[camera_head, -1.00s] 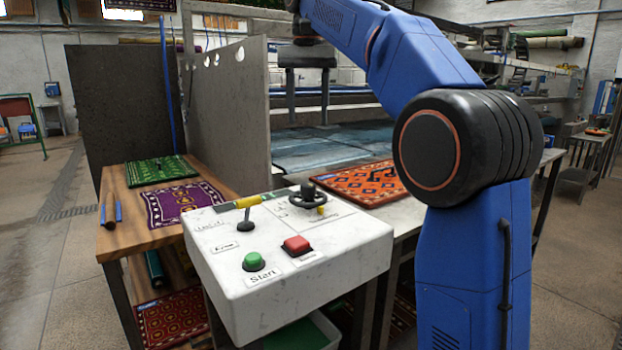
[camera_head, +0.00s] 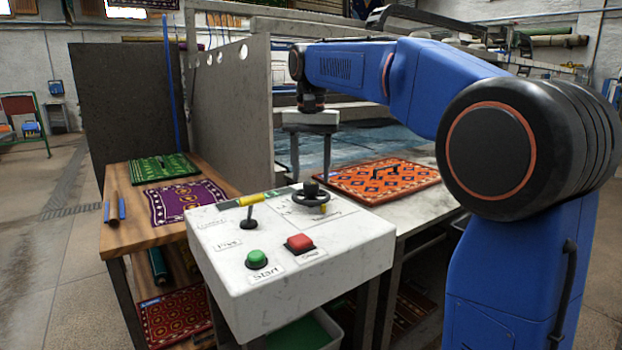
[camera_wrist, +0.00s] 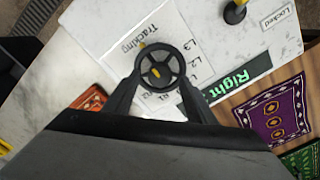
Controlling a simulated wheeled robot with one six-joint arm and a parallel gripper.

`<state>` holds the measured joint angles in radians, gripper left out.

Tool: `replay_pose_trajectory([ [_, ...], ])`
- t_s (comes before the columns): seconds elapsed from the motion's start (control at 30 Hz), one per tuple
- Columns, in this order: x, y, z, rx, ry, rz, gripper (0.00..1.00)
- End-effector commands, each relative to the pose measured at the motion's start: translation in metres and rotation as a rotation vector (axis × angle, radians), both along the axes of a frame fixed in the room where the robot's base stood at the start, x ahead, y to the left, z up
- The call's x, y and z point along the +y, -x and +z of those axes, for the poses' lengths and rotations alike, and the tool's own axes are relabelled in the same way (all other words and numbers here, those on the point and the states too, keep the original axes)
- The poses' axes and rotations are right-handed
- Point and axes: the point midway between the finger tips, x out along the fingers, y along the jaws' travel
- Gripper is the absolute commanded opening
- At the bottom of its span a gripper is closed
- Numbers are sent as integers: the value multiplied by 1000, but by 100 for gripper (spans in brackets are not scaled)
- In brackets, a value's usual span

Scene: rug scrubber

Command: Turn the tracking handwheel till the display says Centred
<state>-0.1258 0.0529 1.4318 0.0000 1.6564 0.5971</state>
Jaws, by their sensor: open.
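The black tracking handwheel (camera_head: 312,196) stands on the white control console (camera_head: 345,245), with a yellow part at its near side. In the wrist view the handwheel (camera_wrist: 176,54) shows its hub and spokes, beside labels "Tracking", "L3" and "L2". The display (camera_wrist: 238,80) there reads "Right". My gripper (camera_head: 310,180) is open and points down just above and behind the handwheel. In the wrist view the fingers of my gripper (camera_wrist: 160,82) lie on either side of the wheel's lower edge. I cannot tell whether they touch it.
The console also carries a yellow-handled lever (camera_head: 248,212), a green Start button (camera_head: 256,259) and a red button (camera_head: 299,243). An orange patterned rug (camera_head: 390,180) lies behind right. Purple (camera_head: 187,200) and green (camera_head: 162,167) rugs lie left. A grey panel (camera_head: 230,110) stands behind left.

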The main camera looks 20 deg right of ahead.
Motion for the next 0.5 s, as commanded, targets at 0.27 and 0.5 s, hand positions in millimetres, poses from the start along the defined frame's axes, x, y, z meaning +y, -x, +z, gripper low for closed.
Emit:
replay_pose_trajectory([
  [0.27,0,0,-21,0,0,0,51],
  [0.5,0,0,-23,0,0,0,51],
])
